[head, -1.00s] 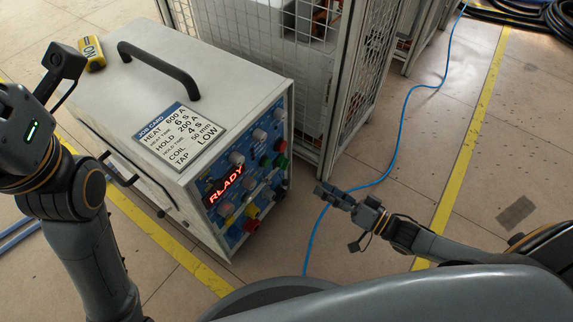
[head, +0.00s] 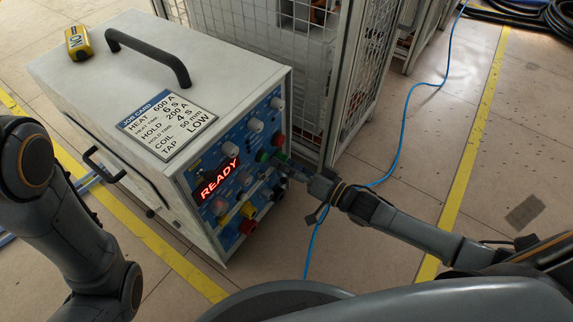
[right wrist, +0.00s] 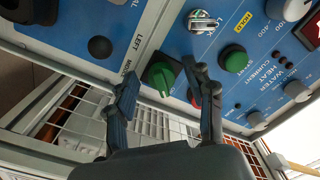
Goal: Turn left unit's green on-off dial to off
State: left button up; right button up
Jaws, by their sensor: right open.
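The heater unit is a white box (head: 90,80) with a blue front panel (head: 235,135) and a red READY display (head: 219,179). In the right wrist view, a green dial (right wrist: 162,77) sits on the panel near the word LEFT. My right gripper (right wrist: 165,88) is open, with one finger on each side of this dial. I cannot tell whether the fingers touch it. In the head view the right gripper (head: 284,168) is at the panel's right part and hides some controls. My left arm shows at the left edge; its gripper is out of view.
A round green button (right wrist: 234,60) and a black knob (right wrist: 100,47) flank the dial in the right wrist view. A job card (head: 166,122), a black handle (head: 150,55) and a yellow ON block (head: 77,43) are on the box top. A mesh cage (head: 350,90) stands behind.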

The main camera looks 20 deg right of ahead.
grip_shut()
